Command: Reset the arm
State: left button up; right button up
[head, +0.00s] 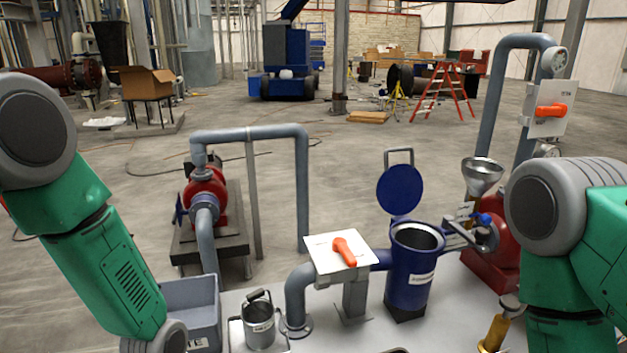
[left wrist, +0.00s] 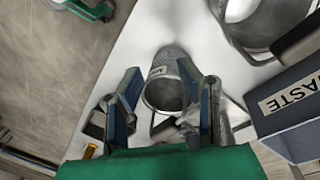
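My left arm (head: 95,260) comes in from the left in the head view, its hand cut off below. In the left wrist view my left gripper (left wrist: 160,75) has its two fingers apart. A grey metal cylinder (left wrist: 157,71) with an open end shows between the fingertips; I cannot tell whether they touch it. My right arm (head: 575,260) is bent at the right edge of the head view, and its gripper is out of view.
The blue vessel (head: 411,270) stands with its round lid (head: 400,190) raised. An orange-handled panel (head: 322,254) is left of it. A metal bucket (head: 258,332) stands beside the grey waste bin (head: 190,300). A funnel (head: 482,176) and pipe (head: 488,100) stand near my right arm.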

pick_arm(q)
jog(key=s+a+f+n, duration=0.1)
jog(key=s+a+n, duration=0.15)
jog(key=s, duration=0.45)
jog(key=s+a+f+n+y, duration=0.1)
jog(key=s+a+f, duration=0.15)
jog(key=s, duration=0.45)
jog(key=s+a+f+n, duration=0.1)
jog(key=s+a+n, duration=0.15)
jog(key=s, duration=0.55)
notch_tip(320, 180, down, 9)
jog(key=w+m+t+b, duration=0.1)
jog(key=w+b, duration=0.1)
jog(key=b, duration=0.8)
jog(key=shift+w+y, duration=0.2)
jog(key=shift+y, duration=0.1)
jog(key=shift+w+d+f, duration=0.1)
